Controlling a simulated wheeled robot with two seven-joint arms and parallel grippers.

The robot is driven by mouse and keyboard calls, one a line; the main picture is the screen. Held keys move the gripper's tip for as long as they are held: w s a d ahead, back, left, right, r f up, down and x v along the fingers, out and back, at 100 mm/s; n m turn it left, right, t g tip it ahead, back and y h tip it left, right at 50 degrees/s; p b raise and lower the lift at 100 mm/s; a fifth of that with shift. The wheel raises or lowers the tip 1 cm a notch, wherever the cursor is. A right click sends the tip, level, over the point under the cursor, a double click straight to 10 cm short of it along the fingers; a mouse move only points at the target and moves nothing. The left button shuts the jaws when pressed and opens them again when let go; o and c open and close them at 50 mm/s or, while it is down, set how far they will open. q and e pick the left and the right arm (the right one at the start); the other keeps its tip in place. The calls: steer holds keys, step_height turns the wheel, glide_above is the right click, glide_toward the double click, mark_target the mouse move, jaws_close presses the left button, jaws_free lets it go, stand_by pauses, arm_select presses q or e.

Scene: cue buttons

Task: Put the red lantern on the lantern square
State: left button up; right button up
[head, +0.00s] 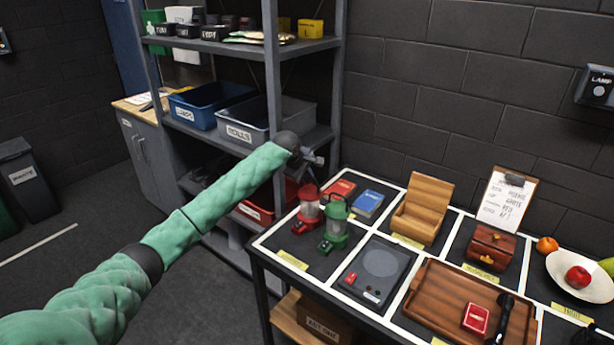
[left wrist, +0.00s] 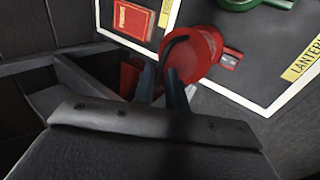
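The red lantern (head: 309,207) is upright at the back left edge of the lantern square (head: 284,243), beside the green lantern (head: 335,232). I cannot tell whether its base touches the table. My left gripper (head: 312,162) is just above it. In the left wrist view, the red lantern (left wrist: 204,52) shows its round top, and its dark handle passes between the close-set fingers (left wrist: 160,85), which look shut on it. The square's yellow label (left wrist: 302,62) shows at the right. A dark shape in the head view's lower right corner may be my right gripper; its fingers are unclear.
A control plate (head: 378,268) lies right of the lanterns, then a wooden tray (head: 440,290) with a red box. Red and blue books (head: 368,202) lie behind. A grey shelf (head: 336,90) with bins stands close at the left. A fruit bowl (head: 583,283) is far right.

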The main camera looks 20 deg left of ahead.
arm_select(q)
steer(key=shift+o, duration=1.1)
steer(key=shift+r, duration=0.15)
